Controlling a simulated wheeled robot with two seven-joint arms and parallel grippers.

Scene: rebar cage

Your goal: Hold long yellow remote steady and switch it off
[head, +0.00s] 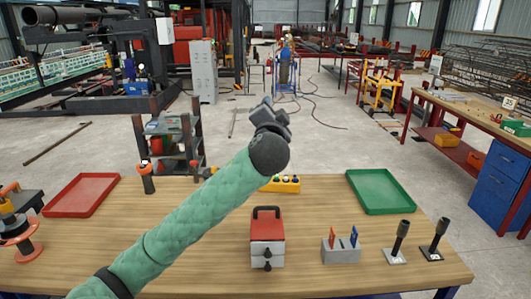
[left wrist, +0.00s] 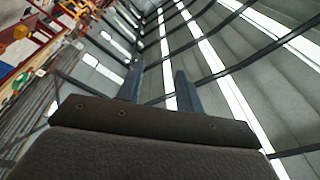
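The long yellow remote (head: 286,184) lies at the far middle edge of the wooden table, with several round buttons on top. My left forearm crosses in front of it and hides its left part. I cannot tell the state of its switch. My left gripper (head: 268,104) is raised above and beyond the remote, pointing up and away, apart from it. In the left wrist view its two fingers (left wrist: 159,88) stand apart with nothing between them, against the roof. My right gripper is not in view.
On the wooden table (head: 330,215) are a red tray (head: 62,211), a green tray (head: 380,208), a red and grey box (head: 267,249), a grey holder (head: 340,253) and two black-handled tools (head: 398,241). Orange-and-black items stand at left. Bare wood lies right of the remote.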

